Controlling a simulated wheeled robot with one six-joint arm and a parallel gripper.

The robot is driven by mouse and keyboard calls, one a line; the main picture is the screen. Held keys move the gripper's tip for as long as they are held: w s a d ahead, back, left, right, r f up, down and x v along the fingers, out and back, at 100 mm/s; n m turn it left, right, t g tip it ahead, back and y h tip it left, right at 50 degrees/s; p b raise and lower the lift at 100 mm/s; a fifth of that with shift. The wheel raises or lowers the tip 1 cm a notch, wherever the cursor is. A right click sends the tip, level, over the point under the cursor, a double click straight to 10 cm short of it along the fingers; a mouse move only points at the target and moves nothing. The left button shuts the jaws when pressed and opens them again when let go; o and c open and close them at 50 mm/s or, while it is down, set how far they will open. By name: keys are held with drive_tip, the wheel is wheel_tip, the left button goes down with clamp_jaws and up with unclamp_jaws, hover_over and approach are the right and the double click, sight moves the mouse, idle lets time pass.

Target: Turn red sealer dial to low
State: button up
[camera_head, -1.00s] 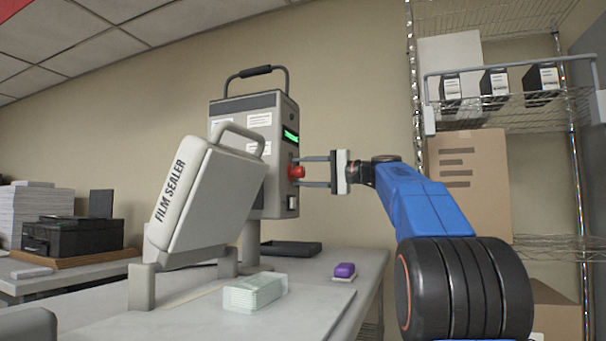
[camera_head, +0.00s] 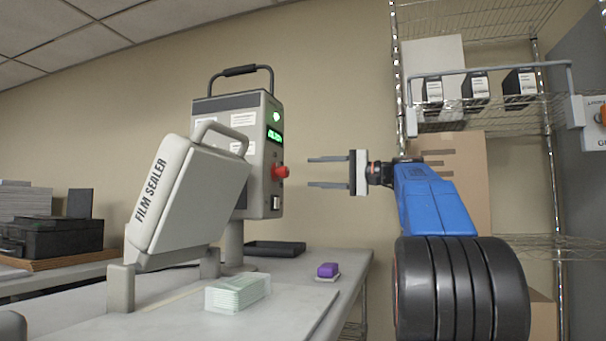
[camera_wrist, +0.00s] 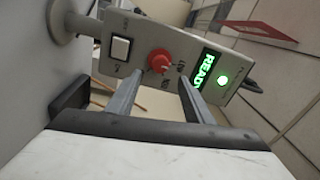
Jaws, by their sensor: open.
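The film sealer (camera_head: 262,150) stands on the bench with its lid (camera_head: 185,195) tilted up. Its side panel carries a red dial (camera_head: 280,172), a lit green display, a green light and a white rocker switch. In the wrist view the red dial (camera_wrist: 160,61) has small labels around it, too blurred to read surely, and the display (camera_wrist: 207,68) reads READY. My gripper (camera_head: 308,173) is open and empty, to the right of the dial and level with it, with a gap between. In the wrist view its fingers (camera_wrist: 155,92) point towards the dial, which shows between them.
A stack of clear film packs (camera_head: 238,293) and a purple block (camera_head: 327,270) lie on the bench. A dark tray (camera_head: 275,248) lies behind. The air between gripper and panel is clear.

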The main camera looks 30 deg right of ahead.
drive_tip(key=v, duration=0.7)
drive_tip(key=shift+s, duration=0.15)
idle(0.4)
